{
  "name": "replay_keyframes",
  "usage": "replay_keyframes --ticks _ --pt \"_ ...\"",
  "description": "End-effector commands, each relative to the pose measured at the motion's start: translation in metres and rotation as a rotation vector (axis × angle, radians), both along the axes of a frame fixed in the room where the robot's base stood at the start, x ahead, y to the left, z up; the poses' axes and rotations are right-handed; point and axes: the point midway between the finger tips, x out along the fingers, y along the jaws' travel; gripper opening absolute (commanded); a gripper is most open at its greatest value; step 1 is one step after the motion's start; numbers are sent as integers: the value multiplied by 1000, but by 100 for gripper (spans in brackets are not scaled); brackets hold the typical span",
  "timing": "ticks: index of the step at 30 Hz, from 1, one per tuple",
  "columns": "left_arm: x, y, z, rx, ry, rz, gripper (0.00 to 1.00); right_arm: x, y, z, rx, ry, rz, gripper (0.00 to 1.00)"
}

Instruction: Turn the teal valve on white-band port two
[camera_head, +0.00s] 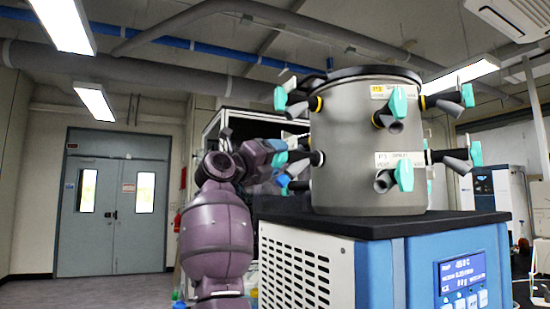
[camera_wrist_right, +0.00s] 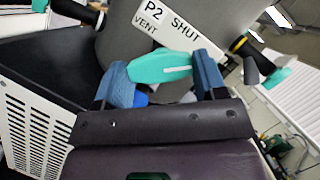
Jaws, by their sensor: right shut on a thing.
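The grey drum (camera_head: 350,150) of the freeze dryer carries ports in two rows, each with a teal valve handle. In the right wrist view, a white label (camera_wrist_right: 172,24) reads "P2 VENT SHUT". The teal valve (camera_wrist_right: 160,69) beside it lies between the two blue fingers of my right gripper (camera_wrist_right: 164,76), which is shut on it, one finger at each end. In the head view my right gripper (camera_head: 283,160) reaches the left side of the drum at the lower row. Its fingertips are small and partly hidden among the ports there. My left gripper is not in view.
Other black ports with teal handles stick out close by, such as the upper-left one (camera_head: 281,98) and the lower front one (camera_head: 404,174). The drum stands on a black top (camera_head: 385,222) above a blue and white cabinet. A grey double door (camera_head: 113,210) is at the back left.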

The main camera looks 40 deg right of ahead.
Motion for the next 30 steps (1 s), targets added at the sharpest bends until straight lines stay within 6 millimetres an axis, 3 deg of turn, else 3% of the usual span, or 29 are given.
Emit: replay_keyframes --ticks 12,24,25,29,30 --pt "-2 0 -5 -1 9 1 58 2 0 -2 -56 -229 -1 41" --pt "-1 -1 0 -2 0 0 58 2 0 -1 -61 -249 1 41" --pt "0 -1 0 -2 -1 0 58 2 0 -1 -61 -249 1 69" --pt "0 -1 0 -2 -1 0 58 2 0 -1 -61 -248 0 89" --pt "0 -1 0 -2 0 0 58 2 0 -1 -61 -248 0 90"
